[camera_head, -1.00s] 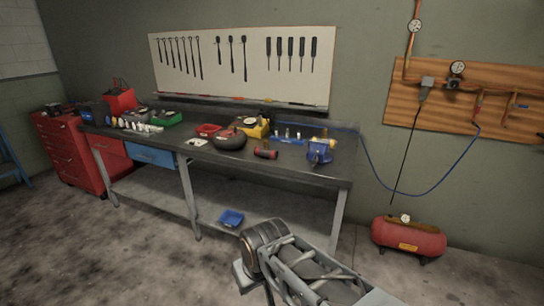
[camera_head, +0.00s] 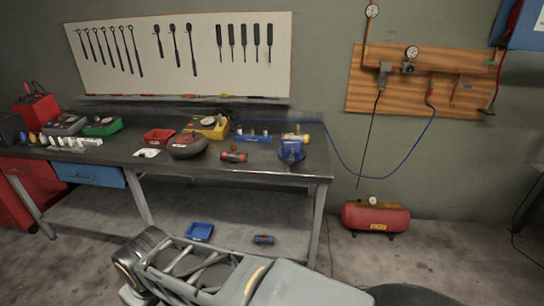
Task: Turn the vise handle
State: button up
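A blue vise (camera_head: 291,152) stands on the right end of the dark workbench (camera_head: 230,170), near its front corner. Its handle is too small to make out clearly. A yellow-tipped tool or part lies just behind the vise. My grey arm crosses the bottom of the view, low in front of the bench and well apart from the vise. My gripper cannot be made out in this view.
On the bench are a red-black cylinder (camera_head: 233,157), a dark round object (camera_head: 187,145), a yellow case (camera_head: 209,127) and small trays. A blue bin (camera_head: 199,231) sits on the lower shelf. A red air tank (camera_head: 376,216) stands on the floor right of the bench.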

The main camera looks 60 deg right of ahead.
aim_at(290, 159)
jog(key=z, duration=0.35)
jog(key=i, duration=0.75)
jog(key=z, duration=0.9)
jog(key=i, duration=0.35)
jog(key=z, duration=0.3)
